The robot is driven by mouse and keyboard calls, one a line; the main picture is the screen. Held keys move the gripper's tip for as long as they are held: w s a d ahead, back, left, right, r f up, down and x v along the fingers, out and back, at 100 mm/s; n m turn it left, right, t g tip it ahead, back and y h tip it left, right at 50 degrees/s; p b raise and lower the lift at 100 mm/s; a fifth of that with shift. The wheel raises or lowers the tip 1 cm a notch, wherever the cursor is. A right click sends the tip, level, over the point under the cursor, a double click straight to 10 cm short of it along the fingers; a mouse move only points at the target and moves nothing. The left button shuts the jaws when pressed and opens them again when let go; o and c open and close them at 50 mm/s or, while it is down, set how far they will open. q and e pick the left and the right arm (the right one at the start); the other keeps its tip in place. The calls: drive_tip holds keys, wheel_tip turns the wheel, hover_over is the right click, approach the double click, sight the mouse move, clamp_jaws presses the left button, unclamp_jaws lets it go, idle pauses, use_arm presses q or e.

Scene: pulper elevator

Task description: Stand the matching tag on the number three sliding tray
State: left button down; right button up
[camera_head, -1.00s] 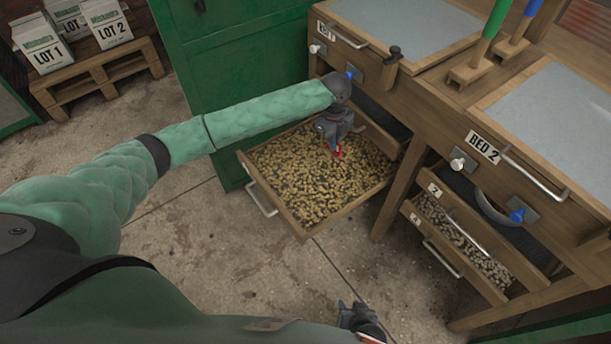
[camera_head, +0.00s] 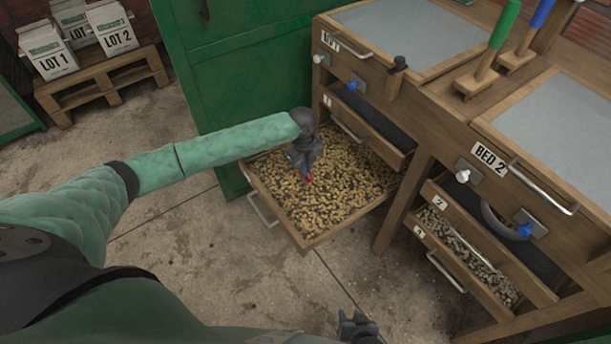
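A pulled-out wooden tray (camera_head: 317,241) full of yellowish beans sits low at the left end of the bench, below the drawer marked 1 (camera_head: 346,127). I see no number on it; by position it may be tray three. My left gripper (camera_head: 308,177) points down over the beans, near the tray's middle. A small red piece shows at its fingertips; I cannot tell whether it is a tag or part of the gripper. My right gripper (camera_head: 358,326) is low at the bottom edge, mostly cut off. No tag can be made out clearly.
Trays marked 2 (camera_head: 489,243) and 4 (camera_head: 444,265) stand partly out under Bed 2 (camera_head: 489,156). A green door (camera_head: 240,70) stands behind the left arm. A pallet (camera_head: 105,82) with lot bags is at back left. The concrete floor in front is clear.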

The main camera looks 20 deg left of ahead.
use_arm(q)
drive_tip(key=shift+a+f, duration=0.15)
drive_tip(key=shift+f, duration=1.9)
drive_tip(key=c, duration=1.6)
unclamp_jaws()
drive_tip(key=shift+f, duration=0.15)
drive_tip(key=r, duration=0.7)
drive_tip(key=w+a+r, duration=0.1)
drive_tip(key=r, duration=0.3)
drive_tip(key=shift+r, duration=0.6)
